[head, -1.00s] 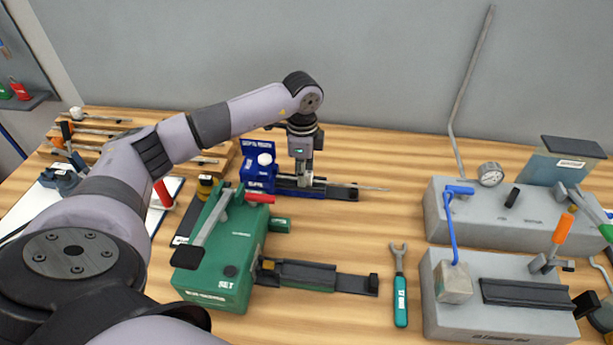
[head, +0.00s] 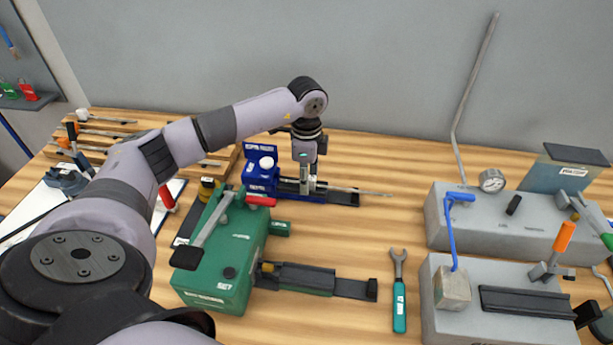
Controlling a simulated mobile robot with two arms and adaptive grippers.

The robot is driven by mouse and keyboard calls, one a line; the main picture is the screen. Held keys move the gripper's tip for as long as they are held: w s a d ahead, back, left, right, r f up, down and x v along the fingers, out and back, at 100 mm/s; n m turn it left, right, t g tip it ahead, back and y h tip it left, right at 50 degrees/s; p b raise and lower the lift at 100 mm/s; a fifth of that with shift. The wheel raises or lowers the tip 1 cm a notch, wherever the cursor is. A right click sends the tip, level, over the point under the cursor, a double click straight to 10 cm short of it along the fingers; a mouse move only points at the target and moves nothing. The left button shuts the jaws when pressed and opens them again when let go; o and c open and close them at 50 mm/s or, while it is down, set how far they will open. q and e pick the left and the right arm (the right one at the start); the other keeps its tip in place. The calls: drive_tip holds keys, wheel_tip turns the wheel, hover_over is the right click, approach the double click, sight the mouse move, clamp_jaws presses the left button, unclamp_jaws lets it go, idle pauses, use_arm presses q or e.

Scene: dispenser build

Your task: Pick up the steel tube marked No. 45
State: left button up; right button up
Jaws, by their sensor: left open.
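A thin steel tube (head: 365,192) lies along the blue fixture (head: 262,172) at the back middle of the bench, its end sticking out to the right past the dark rail. No number can be read on it, so I cannot tell if it is No. 45. My left gripper (head: 307,190) points straight down over the rail, its jaws open and low at the tube. The fingers hide part of the tube, and I cannot tell whether they touch it. My right gripper is not in view.
A green machine (head: 225,270) with a lever stands in front of the fixture. A teal-handled wrench (head: 399,295) lies to its right. Grey blocks (head: 490,225) with a gauge and levers fill the right side. A wooden rack (head: 105,140) stands back left. Bare bench lies right of the tube.

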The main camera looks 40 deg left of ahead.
use_arm(q)
drive_tip(key=shift+r, duration=0.1)
wheel_tip(320, 180, up, 12)
idle(0.5)
idle(0.5)
